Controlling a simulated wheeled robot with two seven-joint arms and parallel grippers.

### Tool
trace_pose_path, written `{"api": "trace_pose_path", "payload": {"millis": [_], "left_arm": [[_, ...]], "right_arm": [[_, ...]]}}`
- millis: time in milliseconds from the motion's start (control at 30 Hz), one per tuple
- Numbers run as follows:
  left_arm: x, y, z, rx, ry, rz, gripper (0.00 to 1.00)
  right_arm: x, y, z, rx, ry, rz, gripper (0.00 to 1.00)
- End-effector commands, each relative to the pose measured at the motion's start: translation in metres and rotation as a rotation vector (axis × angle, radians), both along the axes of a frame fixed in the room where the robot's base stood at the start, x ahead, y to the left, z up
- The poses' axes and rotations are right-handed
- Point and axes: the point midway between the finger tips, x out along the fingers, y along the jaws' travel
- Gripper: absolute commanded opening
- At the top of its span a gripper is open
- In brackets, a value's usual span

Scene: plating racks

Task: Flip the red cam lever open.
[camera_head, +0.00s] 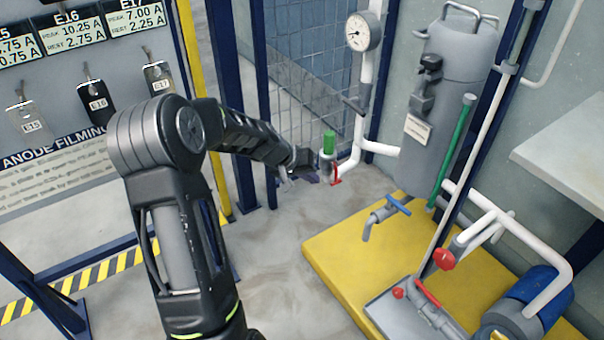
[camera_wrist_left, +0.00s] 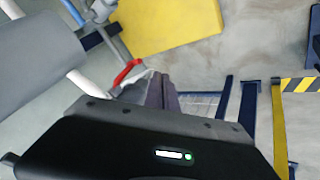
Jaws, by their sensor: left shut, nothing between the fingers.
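The red cam lever (camera_head: 336,175) is a small curved handle on a grey coupling below a green cap (camera_head: 328,143), at the end of a white pipe. In the left wrist view the red lever (camera_wrist_left: 128,73) sits just left of the fingers. My left gripper (camera_head: 308,172) is shut and empty, close to the left side of the coupling. In the left wrist view its fingers (camera_wrist_left: 160,92) are together; whether they touch the lever I cannot tell. My right gripper is out of view.
A white pipe with a gauge (camera_head: 363,32) rises behind the coupling, beside a grey tank (camera_head: 440,110). A yellow platform (camera_head: 350,255) carries a blue-handled tap (camera_head: 380,214) and another red lever (camera_head: 427,292). A wire fence (camera_head: 300,95) stands behind. Bare floor lies left of the platform.

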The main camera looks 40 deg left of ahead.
Motion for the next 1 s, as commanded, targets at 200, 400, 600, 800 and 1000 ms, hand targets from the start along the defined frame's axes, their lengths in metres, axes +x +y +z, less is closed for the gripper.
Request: {"api": "trace_pose_path", "payload": {"millis": [200, 400, 600, 800, 1000], "left_arm": [[0.019, -0.025, 0.005, 0.001, -0.003, -0.004, 0.00], [0.024, -0.029, 0.006, 0.000, -0.003, -0.001, 0.00], [0.023, -0.029, 0.006, 0.001, -0.002, 0.000, 0.00], [0.023, -0.031, 0.006, -0.007, -0.001, -0.001, 0.00], [0.023, -0.037, 0.007, -0.040, 0.010, -0.002, 0.00]], "right_arm": [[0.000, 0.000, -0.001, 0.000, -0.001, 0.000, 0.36], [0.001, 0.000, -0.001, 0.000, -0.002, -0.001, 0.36], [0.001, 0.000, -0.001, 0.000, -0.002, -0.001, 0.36], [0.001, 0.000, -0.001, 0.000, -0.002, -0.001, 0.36], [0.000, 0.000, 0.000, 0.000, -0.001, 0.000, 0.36]]}}
